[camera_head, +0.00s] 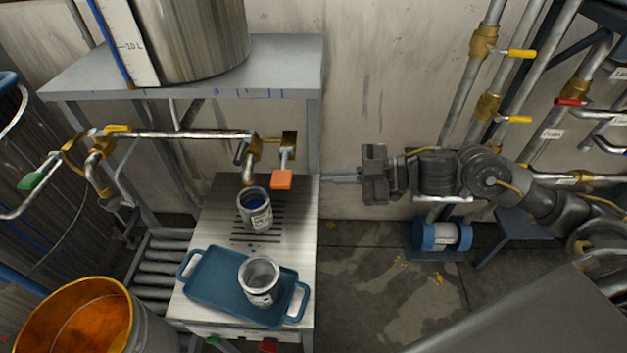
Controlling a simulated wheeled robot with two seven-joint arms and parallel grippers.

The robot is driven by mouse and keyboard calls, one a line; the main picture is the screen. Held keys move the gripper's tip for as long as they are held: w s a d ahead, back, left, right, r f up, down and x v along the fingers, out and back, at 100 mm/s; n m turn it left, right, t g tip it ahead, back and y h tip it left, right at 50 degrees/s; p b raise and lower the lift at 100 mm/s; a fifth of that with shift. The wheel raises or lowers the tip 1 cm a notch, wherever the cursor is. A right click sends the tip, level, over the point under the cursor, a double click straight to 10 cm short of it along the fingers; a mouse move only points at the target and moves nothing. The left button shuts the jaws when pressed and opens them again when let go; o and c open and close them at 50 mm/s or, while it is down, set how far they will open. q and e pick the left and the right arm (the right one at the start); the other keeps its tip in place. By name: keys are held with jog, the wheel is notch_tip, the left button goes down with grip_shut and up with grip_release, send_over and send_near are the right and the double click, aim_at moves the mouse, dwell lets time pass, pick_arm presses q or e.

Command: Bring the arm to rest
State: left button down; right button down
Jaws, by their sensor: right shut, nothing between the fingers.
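My right arm comes in from the right, and my right gripper (340,178) points left. Its fingers are shut and empty. The fingertips are near the right edge of the grey stand (304,225), close to the orange handle (281,180) of a tap, with a gap between. A can with dark blue paint (258,217) stands upright on the slotted top under the brass spout (249,170). A second can (261,284), pale inside, stands on a blue tray (205,271). My left gripper is not in view.
A steel vessel (195,40) sits on a shelf (285,60) above the stand. Pipes with yellow and red valve handles (520,54) line the wall at right. An orange-lined bucket (85,320) is at lower left. Bare floor (380,290) lies right of the stand.

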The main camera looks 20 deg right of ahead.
jog(key=shift+s+d+r, duration=0.2)
jog(key=shift+s+d, duration=0.15)
jog(key=shift+d, duration=0.15)
